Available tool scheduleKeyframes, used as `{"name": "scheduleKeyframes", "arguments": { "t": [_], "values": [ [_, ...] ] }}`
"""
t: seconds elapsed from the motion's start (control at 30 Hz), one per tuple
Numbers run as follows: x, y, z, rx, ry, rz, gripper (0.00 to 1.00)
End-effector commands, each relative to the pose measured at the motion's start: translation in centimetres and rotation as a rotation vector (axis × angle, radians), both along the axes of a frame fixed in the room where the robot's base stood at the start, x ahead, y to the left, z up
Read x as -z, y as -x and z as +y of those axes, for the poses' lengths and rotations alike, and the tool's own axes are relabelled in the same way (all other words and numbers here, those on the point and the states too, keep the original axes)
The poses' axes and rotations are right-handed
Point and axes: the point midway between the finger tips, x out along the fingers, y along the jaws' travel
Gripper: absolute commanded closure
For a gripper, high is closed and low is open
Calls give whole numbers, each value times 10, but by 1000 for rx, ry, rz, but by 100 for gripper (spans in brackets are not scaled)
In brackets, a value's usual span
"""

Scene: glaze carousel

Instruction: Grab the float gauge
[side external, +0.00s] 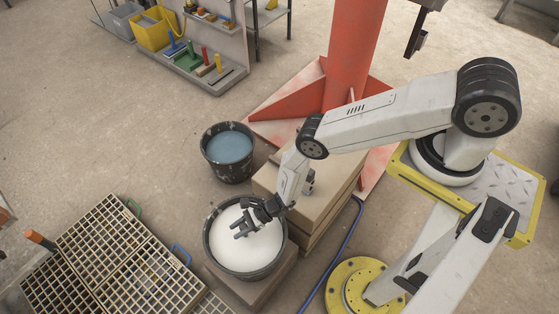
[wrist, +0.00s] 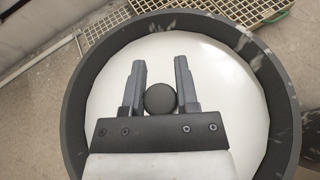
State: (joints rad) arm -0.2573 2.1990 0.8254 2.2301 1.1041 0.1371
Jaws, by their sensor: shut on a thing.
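A dark round knob, which I take for the top of the float gauge (wrist: 160,98), shows between the fingers in the wrist view. My gripper (wrist: 160,62) is shut on it, one finger on each side. In the side view my gripper (side external: 240,226) is over the black bucket (side external: 211,250) of white glaze, reaching in from the right. The rest of the gauge is hidden under the knob and by the fingers, and I cannot tell how deep it sits in the white glaze (wrist: 225,110).
A bucket of blue glaze (side external: 228,147) stands behind the white one. A box stack (side external: 320,205) is close to its right. Grid racks (side external: 95,255) lie at the left. A red column (side external: 352,55) rises behind. The bucket rim (wrist: 283,95) surrounds my gripper.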

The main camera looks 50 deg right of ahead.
Motion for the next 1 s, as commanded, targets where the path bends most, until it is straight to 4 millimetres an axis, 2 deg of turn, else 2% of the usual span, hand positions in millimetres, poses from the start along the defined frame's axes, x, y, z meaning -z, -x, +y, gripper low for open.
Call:
{"name": "scheduleKeyframes", "arguments": {
  "t": [0.27,0.6,1.0],
  "values": [
    [-7,-1,0,0,0,0,100],
    [-31,-1,0,0,0,1,100],
    [-63,24,-12,2,-1,1,100]
  ]
}}
